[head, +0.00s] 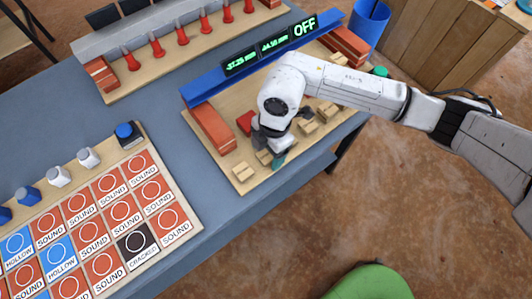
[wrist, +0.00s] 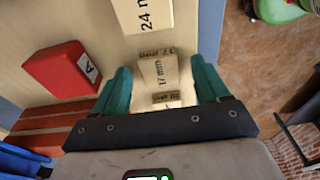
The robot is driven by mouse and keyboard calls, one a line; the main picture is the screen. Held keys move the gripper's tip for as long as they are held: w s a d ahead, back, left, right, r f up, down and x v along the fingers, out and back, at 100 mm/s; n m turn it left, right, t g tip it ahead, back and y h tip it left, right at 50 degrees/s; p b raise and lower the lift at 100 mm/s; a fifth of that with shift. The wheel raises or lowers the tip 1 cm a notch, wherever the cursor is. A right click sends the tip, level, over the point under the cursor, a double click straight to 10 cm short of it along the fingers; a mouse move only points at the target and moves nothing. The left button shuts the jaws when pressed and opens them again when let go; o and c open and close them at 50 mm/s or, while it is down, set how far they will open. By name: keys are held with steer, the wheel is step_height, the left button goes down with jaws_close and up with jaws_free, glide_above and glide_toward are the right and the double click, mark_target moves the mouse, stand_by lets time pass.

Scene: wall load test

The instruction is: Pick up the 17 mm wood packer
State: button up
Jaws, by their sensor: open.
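The 17 mm wood packer (wrist: 158,72) is a pale wooden block with its size printed on its top. In the wrist view it lies between the two teal fingers of my gripper (wrist: 160,66), with gaps on both sides. The gripper is open and points down at the board. In the head view my gripper (head: 272,157) is low over the wooden board (head: 246,187), among several pale packers. The wrist hides part of this area there, and I cannot tell which packer is the 17 mm one.
A 24 mm packer (wrist: 148,14) lies just beyond the 17 mm one. A red block marked A (wrist: 62,68) lies left of the fingers. A blue beam with displays (head: 262,57) backs the board. A panel of labelled tiles (head: 100,225) stands at the left.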

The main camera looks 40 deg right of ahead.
steer(key=shift+f, duration=0.15)
steer(key=c, duration=1.1)
